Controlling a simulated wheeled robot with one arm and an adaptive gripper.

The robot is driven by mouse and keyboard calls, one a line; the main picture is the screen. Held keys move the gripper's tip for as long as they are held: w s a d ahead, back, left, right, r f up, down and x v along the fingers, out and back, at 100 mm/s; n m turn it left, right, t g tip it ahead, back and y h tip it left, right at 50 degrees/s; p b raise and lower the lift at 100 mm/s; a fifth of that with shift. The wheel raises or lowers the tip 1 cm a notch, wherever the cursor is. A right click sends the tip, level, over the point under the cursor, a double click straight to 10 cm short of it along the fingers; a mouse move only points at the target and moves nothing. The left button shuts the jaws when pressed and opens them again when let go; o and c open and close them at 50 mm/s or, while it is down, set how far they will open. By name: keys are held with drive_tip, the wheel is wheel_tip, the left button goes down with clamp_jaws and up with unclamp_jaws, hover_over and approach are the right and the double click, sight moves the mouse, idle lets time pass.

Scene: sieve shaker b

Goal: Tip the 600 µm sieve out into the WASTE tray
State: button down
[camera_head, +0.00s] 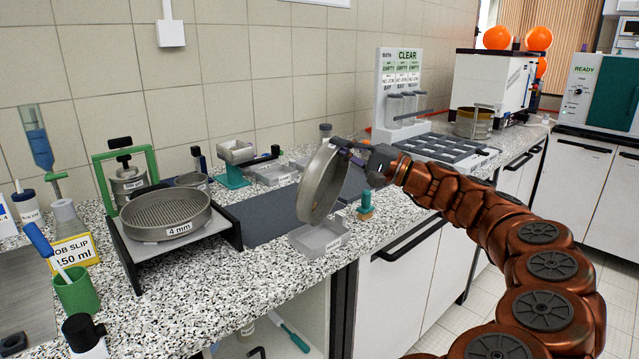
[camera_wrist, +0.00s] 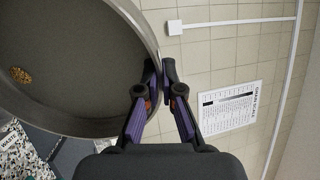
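My gripper (camera_head: 358,155) is shut on the rim of a round grey sieve (camera_head: 318,188), which it holds on edge, steeply tilted, above the counter. No size label is readable on it. In the wrist view the fingers (camera_wrist: 163,82) pinch the sieve's rim (camera_wrist: 148,35), and a small clump of orange-brown grains (camera_wrist: 20,75) lies on its mesh. A shallow clear tray (camera_head: 322,240) stands just below the sieve at the counter's front edge; its label is too small to read in the head view.
A sieve marked 4 mm (camera_head: 166,214) sits on a black-framed stand at left. Another clear tray (camera_head: 278,174) and a green-based scoop holder (camera_head: 234,178) are behind. A black rack (camera_head: 445,150) lies farther right.

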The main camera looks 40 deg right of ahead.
drive_tip(key=shift+s+b, duration=0.2)
drive_tip(key=shift+b, duration=0.25)
idle(0.5)
wheel_tip(320, 180, up, 5)
drive_tip(key=g+h+p, duration=0.2)
drive_tip(key=g+p, duration=0.3)
drive_tip(key=p, duration=0.2)
drive_tip(key=g+h+p, duration=0.2)
drive_tip(key=g+p, duration=0.3)
drive_tip(key=p, duration=0.2)
drive_tip(key=g+h+p, duration=0.2)
drive_tip(key=g+p, duration=0.4)
drive_tip(key=p, duration=0.1)
drive_tip(key=shift+w+d+f+p, duration=0.1)
drive_tip(key=shift+p, duration=0.25)
drive_tip(key=shift+r+g+h+p, duration=0.2)
drive_tip(key=shift+g+h+p, duration=0.3)
drive_tip(key=shift+g+p, duration=0.7)
drive_tip(key=shift+f+g, duration=0.15)
drive_tip(key=shift+g, duration=0.25)
